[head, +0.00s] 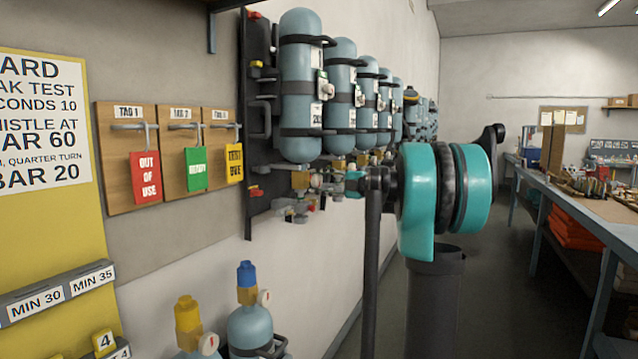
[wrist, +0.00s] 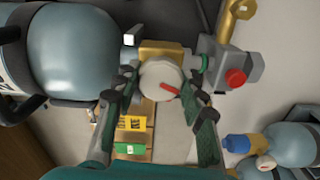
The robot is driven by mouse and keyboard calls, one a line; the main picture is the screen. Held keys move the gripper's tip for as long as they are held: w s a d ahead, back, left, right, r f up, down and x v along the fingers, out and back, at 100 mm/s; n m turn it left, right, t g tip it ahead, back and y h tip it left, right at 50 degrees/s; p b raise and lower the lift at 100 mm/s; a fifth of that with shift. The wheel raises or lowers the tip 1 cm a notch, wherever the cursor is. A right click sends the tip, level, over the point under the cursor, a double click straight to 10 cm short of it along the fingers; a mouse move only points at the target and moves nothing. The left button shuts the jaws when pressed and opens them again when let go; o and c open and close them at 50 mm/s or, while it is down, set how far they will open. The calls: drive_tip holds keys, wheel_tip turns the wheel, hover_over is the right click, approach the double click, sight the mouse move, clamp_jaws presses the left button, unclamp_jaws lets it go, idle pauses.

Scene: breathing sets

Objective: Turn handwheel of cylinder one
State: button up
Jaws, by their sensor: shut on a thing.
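Cylinder one (head: 301,85), blue-grey, hangs valve-down at the near end of the wall rack, with its brass valve (head: 300,178) below. The wrist view shows the cylinder (wrist: 80,50) at left and the brass valve (wrist: 165,50) beside it. A pale round handwheel (wrist: 160,80) with a red mark sits in front of the valve. My gripper (wrist: 160,88) has its two dark fingers on either side of this handwheel, shut on it. In the head view my gripper (head: 348,181) reaches the valve from the right; its exact contact is too small to tell.
A grey block with a red knob (wrist: 236,77) is close beside the valve. More cylinders (head: 341,90) hang behind. Two cylinders (head: 250,325) stand lower left. Tag boards (head: 122,185) are on the wall. A workbench (head: 600,215) runs along the right, with floor between.

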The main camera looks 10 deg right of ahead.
drive_tip(key=o, duration=1.2)
drive_tip(key=shift+c, duration=0.2)
drive_tip(key=v, duration=1.2)
